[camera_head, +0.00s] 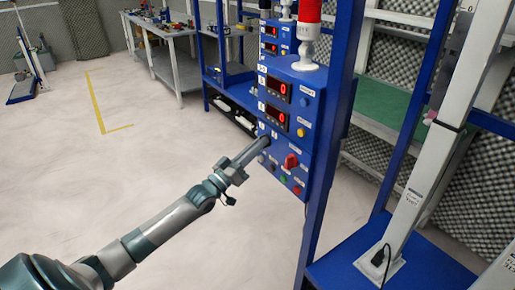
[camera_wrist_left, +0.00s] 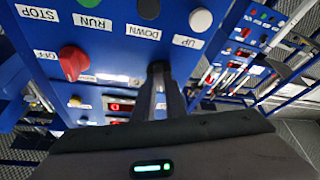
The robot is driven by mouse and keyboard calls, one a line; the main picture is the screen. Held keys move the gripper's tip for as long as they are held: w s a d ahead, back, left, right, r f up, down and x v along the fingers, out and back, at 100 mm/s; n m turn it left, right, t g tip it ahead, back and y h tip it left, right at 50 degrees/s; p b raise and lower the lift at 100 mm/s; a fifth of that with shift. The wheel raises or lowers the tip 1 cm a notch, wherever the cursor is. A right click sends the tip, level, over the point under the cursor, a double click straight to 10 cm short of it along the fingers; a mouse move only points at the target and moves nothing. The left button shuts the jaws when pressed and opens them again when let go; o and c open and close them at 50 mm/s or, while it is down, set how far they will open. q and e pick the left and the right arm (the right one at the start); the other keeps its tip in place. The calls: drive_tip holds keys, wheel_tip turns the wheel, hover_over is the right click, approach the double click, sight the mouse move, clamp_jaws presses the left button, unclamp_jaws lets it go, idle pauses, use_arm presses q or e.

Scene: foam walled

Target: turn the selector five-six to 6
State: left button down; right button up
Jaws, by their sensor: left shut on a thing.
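The blue control panel (camera_head: 284,122) stands upright in the middle of the head view. My left gripper (camera_head: 264,142) reaches its front face from the lower left, at the left of the red knob (camera_head: 291,161). In the wrist view my left gripper (camera_wrist_left: 160,78) has its fingers close together against the panel, between the red knob (camera_wrist_left: 72,62) and the panel's edge. It is shut on the selector five-six, which the fingers almost wholly hide. I cannot read its pointer or its 5 and 6 marks. My right gripper is not in view.
A black DOWN button (camera_wrist_left: 148,9) and a white UP button (camera_wrist_left: 201,20) sit close to my fingers. Red number displays (camera_head: 278,88) are higher on the panel. A red lamp (camera_head: 308,14) stands on top. The floor (camera_head: 150,155) at left is clear.

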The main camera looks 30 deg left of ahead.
use_arm(q)
drive_tip(key=m+g+h+b, duration=0.1)
drive_tip(key=m+h, duration=0.1)
drive_tip(key=m, duration=0.3)
drive_tip(key=m+g+h+b, duration=0.1)
drive_tip(key=m+h+b, duration=0.1)
drive_tip(key=m, duration=0.3)
drive_tip(key=m+g+h+b, duration=0.1)
drive_tip(key=m+h, duration=0.1)
drive_tip(key=m, duration=0.3)
drive_tip(key=shift+a+g+h, duration=0.15)
drive_tip(key=shift+g+h, duration=0.15)
drive_tip(key=shift+h, duration=0.1)
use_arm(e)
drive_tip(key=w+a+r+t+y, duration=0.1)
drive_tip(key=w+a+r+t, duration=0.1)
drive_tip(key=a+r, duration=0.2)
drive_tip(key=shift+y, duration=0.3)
use_arm(q)
drive_tip(key=shift+m, duration=0.3)
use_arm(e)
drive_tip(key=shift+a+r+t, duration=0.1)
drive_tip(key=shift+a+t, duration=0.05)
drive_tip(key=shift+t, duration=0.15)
use_arm(q)
drive_tip(key=c, duration=1.8)
unclamp_jaws()
